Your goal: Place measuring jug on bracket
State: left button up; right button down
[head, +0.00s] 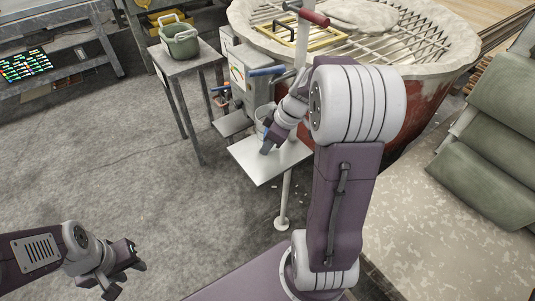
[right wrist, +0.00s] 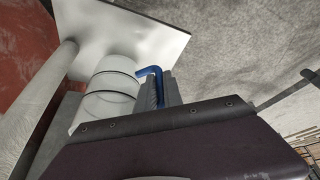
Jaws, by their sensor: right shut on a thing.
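The measuring jug (head: 262,114) is a clear, whitish cylinder, partly hidden by my right arm in the head view. In the right wrist view the jug (right wrist: 108,88) shows its blue handle (right wrist: 152,70) between the jaws. My right gripper (head: 268,142) is shut on the handle. The bracket (head: 262,170) is a flat pale plate on a white post. The jug is at the plate's far side in the head view and overlaps the bracket (right wrist: 125,28) in the right wrist view; I cannot tell whether they touch. My left gripper (head: 127,281) is open and empty, low at left.
A round red vat (head: 425,105) with a pale rim and grating stands behind the bracket. A metal side table (head: 186,62) holds a green-grey tub (head: 180,41). A green padded seat (head: 445,160) is at right. The grey floor at left is clear.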

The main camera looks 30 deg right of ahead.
notch_tip(320, 180, down, 3)
jog(key=shift+s+f+b, duration=0.15)
jog(key=shift+f+b, duration=0.05)
jog(key=shift+b, duration=0.35)
jog(key=shift+f, duration=0.35)
jog(key=shift+f, duration=0.15)
jog(key=c, duration=1.5)
grip_release()
